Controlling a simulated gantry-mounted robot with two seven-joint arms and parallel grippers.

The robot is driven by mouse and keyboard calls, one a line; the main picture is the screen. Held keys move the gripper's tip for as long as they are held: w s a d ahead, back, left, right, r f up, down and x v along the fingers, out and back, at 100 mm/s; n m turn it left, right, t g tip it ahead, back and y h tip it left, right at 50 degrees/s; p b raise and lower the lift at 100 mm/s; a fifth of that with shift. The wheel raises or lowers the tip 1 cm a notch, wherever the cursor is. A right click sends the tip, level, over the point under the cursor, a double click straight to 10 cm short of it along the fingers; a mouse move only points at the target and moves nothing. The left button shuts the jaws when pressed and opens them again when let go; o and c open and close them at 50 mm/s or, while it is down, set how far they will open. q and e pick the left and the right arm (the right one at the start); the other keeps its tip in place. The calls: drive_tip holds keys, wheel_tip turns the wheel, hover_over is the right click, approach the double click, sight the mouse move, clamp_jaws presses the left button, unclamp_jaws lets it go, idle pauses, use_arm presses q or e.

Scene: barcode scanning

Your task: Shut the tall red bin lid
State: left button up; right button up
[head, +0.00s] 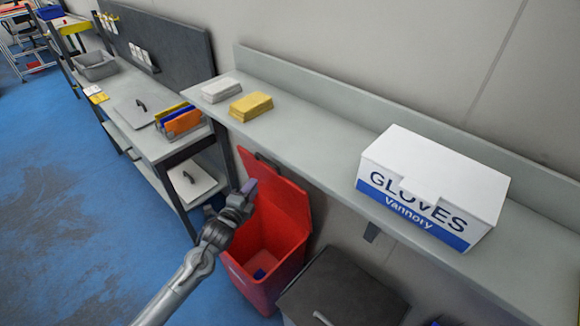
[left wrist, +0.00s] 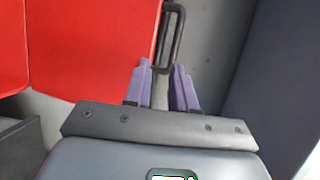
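The tall red bin (head: 285,268) stands under the counter with its red lid (head: 278,195) raised and leaning back. A dark handle (head: 262,160) shows at the lid's upper edge. My left gripper (head: 249,186) is at the lid's left side. In the left wrist view, the red lid (left wrist: 95,45) fills the left, and the dark loop handle (left wrist: 172,35) stands just beyond and partly between my purple fingertips (left wrist: 162,68). The fingers are apart; I cannot tell whether they touch the handle. My right gripper is not in view.
The counter (head: 310,140) overhangs the bin and carries a glove box (head: 430,185) and yellow cloths (head: 250,105). A dark closed bin (head: 340,290) stands right of the red one. A workbench (head: 185,145) is to the left. Blue floor is clear at left.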

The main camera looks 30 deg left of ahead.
sight(266, 159)
use_arm(q)
drive_tip(key=shift+t, duration=0.4)
drive_tip(key=b+x, duration=0.1)
drive_tip(key=x, duration=0.3)
drive_tip(key=r+b+x, duration=0.1)
drive_tip(key=b+x, duration=0.1)
drive_tip(key=x, duration=0.2)
drive_tip(key=r+b+x, duration=0.1)
drive_tip(key=x, duration=0.3)
drive_tip(key=shift+w+a, duration=0.25)
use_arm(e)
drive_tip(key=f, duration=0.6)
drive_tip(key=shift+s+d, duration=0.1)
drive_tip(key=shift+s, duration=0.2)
use_arm(q)
clamp_jaws()
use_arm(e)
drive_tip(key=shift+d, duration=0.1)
use_arm(q)
drive_tip(key=shift+f, duration=0.1)
